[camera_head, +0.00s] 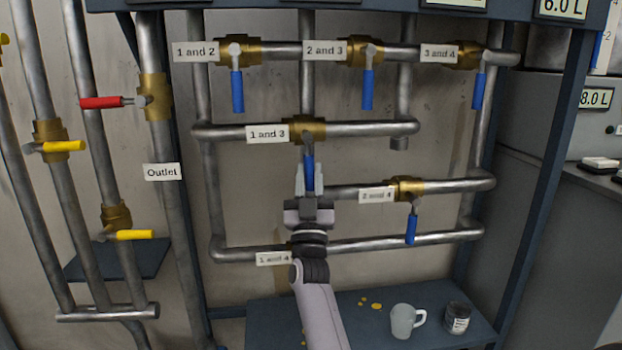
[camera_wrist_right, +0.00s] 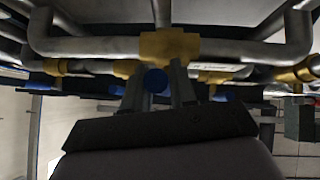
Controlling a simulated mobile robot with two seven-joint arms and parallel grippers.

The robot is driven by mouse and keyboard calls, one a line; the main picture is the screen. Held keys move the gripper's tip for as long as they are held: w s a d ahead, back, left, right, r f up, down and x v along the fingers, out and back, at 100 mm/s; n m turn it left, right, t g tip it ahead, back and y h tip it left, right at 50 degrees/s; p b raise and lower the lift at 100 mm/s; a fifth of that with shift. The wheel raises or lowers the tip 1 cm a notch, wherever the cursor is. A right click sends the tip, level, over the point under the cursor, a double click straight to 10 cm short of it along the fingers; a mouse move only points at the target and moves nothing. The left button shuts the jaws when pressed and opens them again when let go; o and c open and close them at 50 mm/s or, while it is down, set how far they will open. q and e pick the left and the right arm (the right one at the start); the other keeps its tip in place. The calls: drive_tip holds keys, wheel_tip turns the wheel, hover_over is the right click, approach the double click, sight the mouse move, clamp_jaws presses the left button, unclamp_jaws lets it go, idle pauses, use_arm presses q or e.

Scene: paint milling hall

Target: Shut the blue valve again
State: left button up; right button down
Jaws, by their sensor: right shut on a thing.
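My right gripper (camera_head: 309,182) is shut on the blue handle (camera_head: 308,164) of the brass valve (camera_head: 307,130) labelled "1 and 3". The handle hangs straight down, across its level pipe. In the right wrist view the round blue handle end (camera_wrist_right: 155,80) lies between the two fingers, below the brass valve body (camera_wrist_right: 170,46). Other blue handles hang down at "1 and 2" (camera_head: 237,90), "2 and 3" (camera_head: 367,90), "3 and 4" (camera_head: 479,90) and "2 and 4" (camera_head: 411,228). My right wrist hides the "1 and 4" valve's handle. My left gripper is out of view.
A red handle (camera_head: 101,102) sits on the outlet pipe at left, with yellow handles (camera_head: 63,146) on pipes beside it. Below, a dark blue shelf (camera_head: 265,318) carries a grey mug (camera_head: 403,321), a dark jar (camera_head: 457,318) and yellow spots. Pipes surround my right gripper closely.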

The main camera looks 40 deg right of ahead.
drive_tip(key=shift+w+a+m+g+h, duration=0.2)
drive_tip(key=shift+m+g+h, duration=0.4)
drive_tip(key=shift+m+g, duration=0.15)
drive_tip(key=c, duration=1)
unclamp_jaws()
